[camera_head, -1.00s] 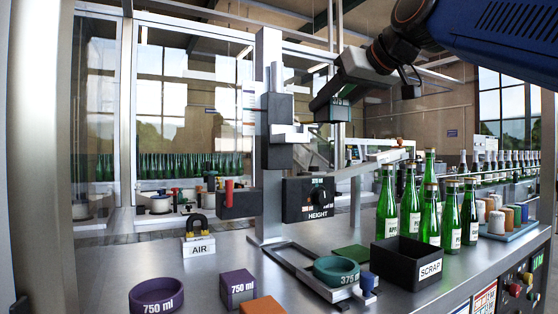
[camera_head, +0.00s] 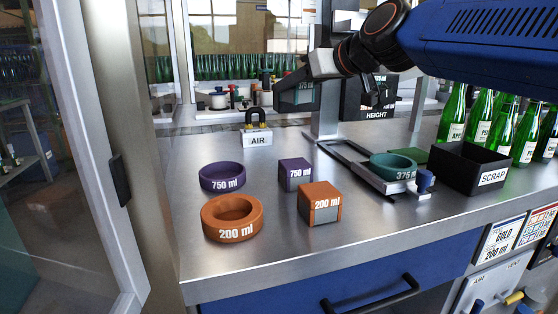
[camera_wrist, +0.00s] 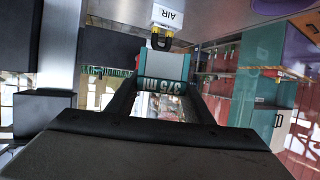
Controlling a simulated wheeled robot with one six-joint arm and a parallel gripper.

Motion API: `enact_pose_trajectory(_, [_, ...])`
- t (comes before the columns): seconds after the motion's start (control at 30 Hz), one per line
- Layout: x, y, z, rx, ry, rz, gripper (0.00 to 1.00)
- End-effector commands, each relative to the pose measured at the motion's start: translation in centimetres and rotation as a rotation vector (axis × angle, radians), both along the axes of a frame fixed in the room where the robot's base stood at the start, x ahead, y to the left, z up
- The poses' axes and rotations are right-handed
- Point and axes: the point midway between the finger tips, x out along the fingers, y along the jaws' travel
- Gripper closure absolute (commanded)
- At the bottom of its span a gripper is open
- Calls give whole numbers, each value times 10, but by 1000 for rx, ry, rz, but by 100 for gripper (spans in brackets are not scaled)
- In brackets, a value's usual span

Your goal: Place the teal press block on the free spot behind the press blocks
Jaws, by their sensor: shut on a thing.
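My gripper (camera_head: 312,78) is shut on the teal press block (camera_head: 298,98), marked 375 ml, and holds it in the air above the back of the bench. In the wrist view the teal block (camera_wrist: 167,66) sits between the two dark fingers. On the bench, the purple 750 ml press block (camera_head: 295,174) stands to the back left of the orange 200 ml press block (camera_head: 320,203). The bare steel behind the purple block (camera_head: 288,143) is free, and the held block is above and beyond it. The block's underside is not clear.
A purple ring (camera_head: 222,177) and an orange ring (camera_head: 232,219) lie left of the blocks. A teal ring (camera_head: 393,166) sits on the press base at right, by the black SCRAP bin (camera_head: 468,168) and green bottles. The AIR sign (camera_head: 257,137) stands at the back left.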

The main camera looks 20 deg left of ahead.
Motion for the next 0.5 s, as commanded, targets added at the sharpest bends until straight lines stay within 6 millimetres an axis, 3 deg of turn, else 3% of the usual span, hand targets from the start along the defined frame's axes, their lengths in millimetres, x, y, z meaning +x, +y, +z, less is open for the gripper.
enact_pose_trajectory(0.03, [-4, 12, -16, -4, 3, 14, 78])
enact_pose_trajectory(0.2, [-11, 34, -46, -7, 2, 37, 78])
enact_pose_trajectory(0.5, [-14, 41, -85, -11, 3, 44, 78])
